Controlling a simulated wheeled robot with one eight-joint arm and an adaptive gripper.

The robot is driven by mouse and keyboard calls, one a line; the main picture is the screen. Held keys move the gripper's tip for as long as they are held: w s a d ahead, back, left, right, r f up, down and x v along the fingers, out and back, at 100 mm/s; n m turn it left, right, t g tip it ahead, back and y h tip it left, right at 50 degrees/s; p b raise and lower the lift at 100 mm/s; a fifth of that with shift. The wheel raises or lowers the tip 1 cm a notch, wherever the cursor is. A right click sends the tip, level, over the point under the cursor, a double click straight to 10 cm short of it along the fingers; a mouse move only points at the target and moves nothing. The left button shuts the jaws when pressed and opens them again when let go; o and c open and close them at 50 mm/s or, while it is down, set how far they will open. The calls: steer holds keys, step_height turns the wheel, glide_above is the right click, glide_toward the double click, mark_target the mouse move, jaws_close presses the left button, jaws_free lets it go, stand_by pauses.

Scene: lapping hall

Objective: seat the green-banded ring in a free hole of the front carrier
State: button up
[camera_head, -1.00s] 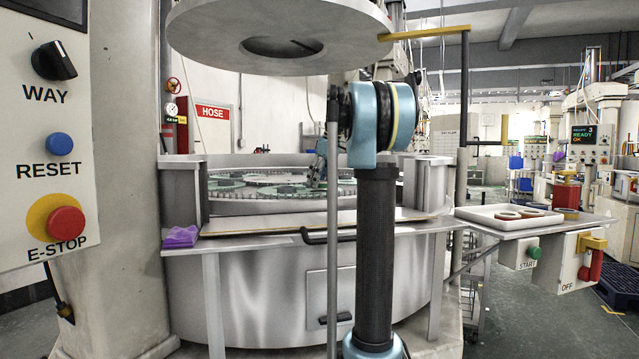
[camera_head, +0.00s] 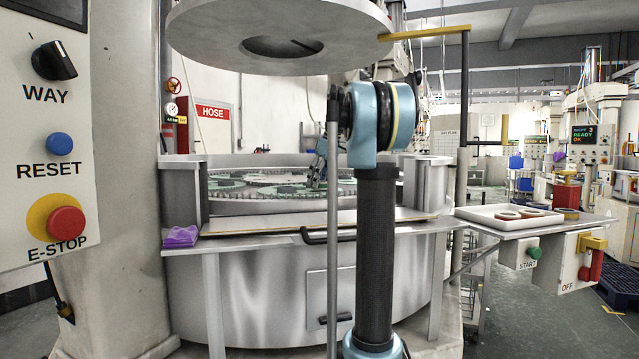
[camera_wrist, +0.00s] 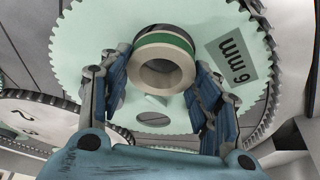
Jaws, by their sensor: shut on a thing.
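The green-banded ring (camera_wrist: 163,60) is pale with a dark green band around its side. In the wrist view my gripper (camera_wrist: 163,75) is shut on it, one finger on each side. A rounded opening in that carrier shows partly beneath the ring; I cannot tell whether the ring touches the carrier. In the head view my gripper (camera_head: 320,172) is small over the machine's round table, with green carriers (camera_head: 275,190) around it. The ring is not clear there.
Another toothed wheel (camera_wrist: 40,120) lies at left in the wrist view. A large grey disc (camera_head: 280,35) hangs above the machine. A white tray (camera_head: 480,217) with several rings stands at right. A purple cloth (camera_head: 180,236) lies on the front ledge.

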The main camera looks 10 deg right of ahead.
steer(key=shift+f, duration=0.65)
steer(key=o, duration=1.5)
steer(key=shift+o, duration=0.2)
steer(key=v, duration=1.1)
steer(key=shift+r, duration=0.4)
steer(key=shift+s+d, duration=0.1)
